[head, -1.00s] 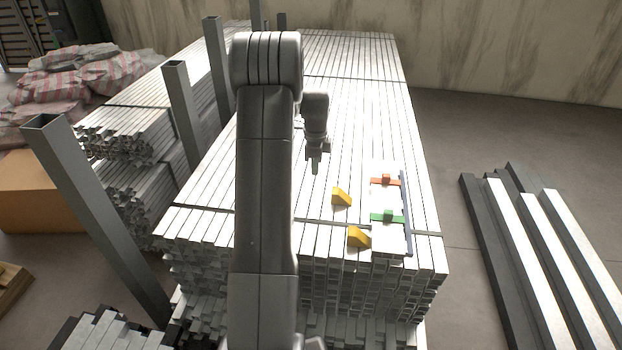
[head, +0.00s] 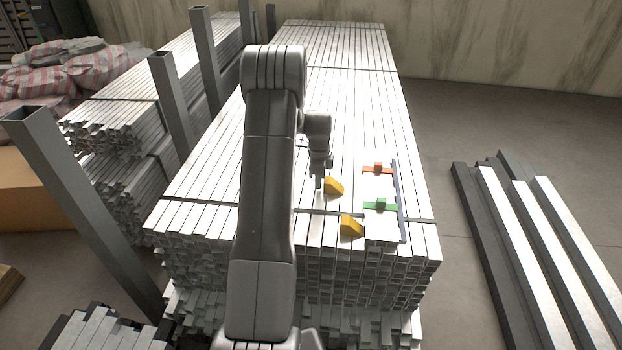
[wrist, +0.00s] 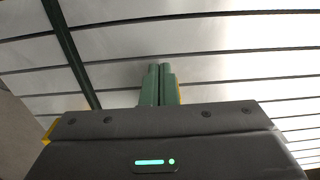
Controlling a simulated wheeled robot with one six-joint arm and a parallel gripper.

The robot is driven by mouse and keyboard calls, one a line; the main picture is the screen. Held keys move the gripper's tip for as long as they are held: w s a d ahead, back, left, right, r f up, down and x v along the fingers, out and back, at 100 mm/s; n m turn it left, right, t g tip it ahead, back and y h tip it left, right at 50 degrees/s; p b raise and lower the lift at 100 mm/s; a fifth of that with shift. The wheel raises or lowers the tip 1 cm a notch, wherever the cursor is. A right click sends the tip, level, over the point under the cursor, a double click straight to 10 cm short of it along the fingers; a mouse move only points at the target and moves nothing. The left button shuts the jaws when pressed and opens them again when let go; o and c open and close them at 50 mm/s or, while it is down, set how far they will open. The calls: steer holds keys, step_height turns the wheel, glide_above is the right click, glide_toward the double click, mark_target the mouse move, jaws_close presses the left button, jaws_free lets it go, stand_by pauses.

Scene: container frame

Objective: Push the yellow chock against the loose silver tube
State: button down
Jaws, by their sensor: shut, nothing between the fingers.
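Two yellow chocks lie on the stack of silver tubes: the farther chock (head: 334,187) and the nearer chock (head: 351,226). To their right, a raised silver tube section (head: 379,190) lies along the stack, with a red piece (head: 378,169) and a green piece (head: 380,205) across it. A gap shows between both chocks and this section. My gripper (head: 319,184) is shut and empty, pointing down close to the left side of the farther chock; I cannot tell whether they touch. In the wrist view the shut fingers (wrist: 159,80) hide most of a yellow edge (wrist: 179,93).
A thin dark blue bar (head: 399,200) runs along the right of the raised section. Dark upright posts (head: 172,100) stand left of the stack (head: 240,170). More long tubes (head: 520,230) lie on the floor to the right. The stack top behind my gripper is clear.

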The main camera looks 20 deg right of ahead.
mark_target(339, 187)
steer(key=shift+d, duration=0.1)
steer(key=s+d, duration=0.1)
steer(key=d, duration=0.1)
steer(key=s+d, duration=0.1)
steer(key=d, duration=0.1)
steer(key=s+d, duration=0.1)
steer(key=d, duration=0.1)
stand_by(0.3)
step_height(339, 187, up, 14)
steer(key=p, duration=0.2)
stand_by(0.4)
steer(key=shift+a+f, duration=0.1)
